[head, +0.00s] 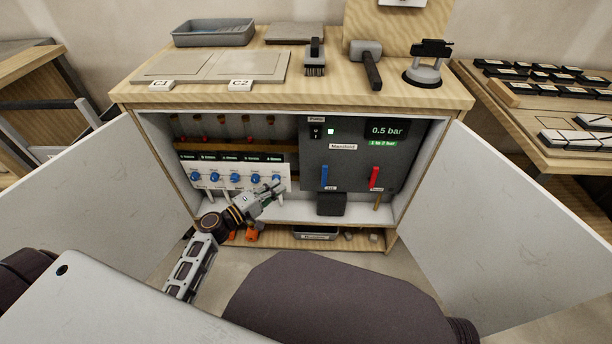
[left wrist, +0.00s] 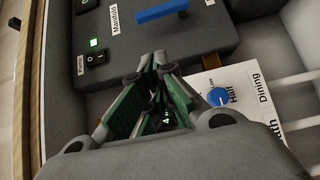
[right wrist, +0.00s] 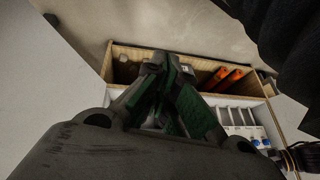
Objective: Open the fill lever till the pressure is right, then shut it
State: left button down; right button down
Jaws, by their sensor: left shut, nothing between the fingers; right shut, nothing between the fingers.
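The dark manifold panel (head: 345,160) stands in the right half of the open cabinet. Its display (head: 387,131) reads 0.5 bar, above a green label reading 1 to 2 bar. The blue lever also shows in the left wrist view (left wrist: 162,11). My left gripper (head: 280,188) is shut and empty, left of the blue lever and apart from it. My right gripper (right wrist: 158,65) is shut and empty, outside the head view.
A green-lit switch (head: 331,131) is on the panel. A white board with several blue knobs (head: 235,178) is left of my left gripper. Open doors (head: 468,220) flank the cabinet. A dark block (head: 331,204) sits below the blue lever. Tools lie on the cabinet top.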

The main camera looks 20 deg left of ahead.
aim_at(324, 174)
pick_arm(q)
jog(key=shift+w, duration=0.1)
jog(key=s+d+b+x, duration=0.1)
jog(key=d+x, duration=0.1)
jog(key=x, duration=1)
jog(key=shift+d, duration=0.45)
pick_arm(e)
jog(key=shift+w+a+f+t, duration=0.1)
jog(key=shift+a+f+t, duration=0.1)
jog(key=shift+f, duration=0.45)
jog(key=shift+w+a+f+t, duration=0.1)
jog(key=shift+a+f, duration=0.05)
jog(key=shift+f, duration=0.5)
pick_arm(q)
jog(key=shift+w, duration=0.1)
pick_arm(e)
jog(key=shift+s+d+r, duration=0.1)
jog(key=shift+s, duration=0.1)
